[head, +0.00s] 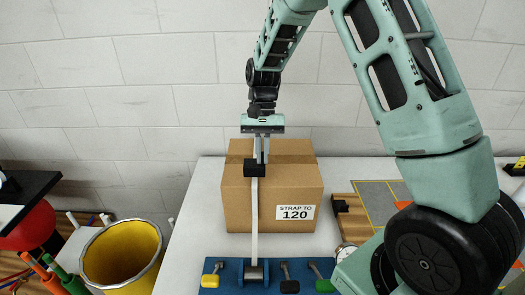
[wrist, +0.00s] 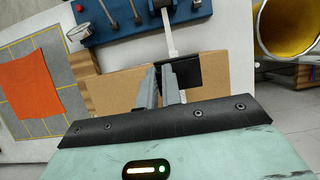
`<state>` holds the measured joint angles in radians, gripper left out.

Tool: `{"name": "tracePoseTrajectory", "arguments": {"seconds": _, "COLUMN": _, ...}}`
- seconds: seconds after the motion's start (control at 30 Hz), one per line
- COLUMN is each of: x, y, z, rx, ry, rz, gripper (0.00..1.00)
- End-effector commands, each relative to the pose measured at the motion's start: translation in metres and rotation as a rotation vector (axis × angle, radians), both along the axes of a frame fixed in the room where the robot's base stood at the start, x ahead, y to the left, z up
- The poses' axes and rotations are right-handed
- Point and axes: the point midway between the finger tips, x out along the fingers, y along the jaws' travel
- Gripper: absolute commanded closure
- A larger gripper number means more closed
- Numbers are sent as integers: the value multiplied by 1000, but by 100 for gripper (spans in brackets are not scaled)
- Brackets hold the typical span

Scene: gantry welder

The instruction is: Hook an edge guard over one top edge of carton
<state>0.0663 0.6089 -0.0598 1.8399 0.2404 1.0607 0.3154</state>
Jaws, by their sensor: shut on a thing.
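The brown carton (head: 290,186) stands on the white table with a "STRAP TO 120" label on its front. A white strap (head: 254,215) runs down its front face. My gripper (head: 262,160) points down at the carton's top front edge and is shut on a small black edge guard (head: 257,184). The guard lies at that edge, across the strap; I cannot tell whether it is fully seated. In the wrist view the guard (wrist: 185,74) shows beside the fingertips (wrist: 162,70), and the carton (wrist: 211,78) shows on both sides. The fingers hide part of the guard.
A blue plate (head: 220,289) with several coloured-handled levers sits in front of the carton, at the strap's lower end. A yellow bin (head: 121,257) stands left of the table. A grey grid mat with an orange patch (wrist: 27,64) lies right of the carton in the head view.

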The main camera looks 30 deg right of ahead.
Motion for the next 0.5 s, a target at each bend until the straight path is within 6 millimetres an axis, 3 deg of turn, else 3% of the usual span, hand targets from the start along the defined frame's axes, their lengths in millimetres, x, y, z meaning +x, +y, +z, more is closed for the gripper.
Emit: {"name": "tracePoseTrajectory", "arguments": {"seconds": 0.5, "x": 0, "y": 0, "z": -52, "rx": 0, "ry": 1, "rz": 1, "gripper": 100}}
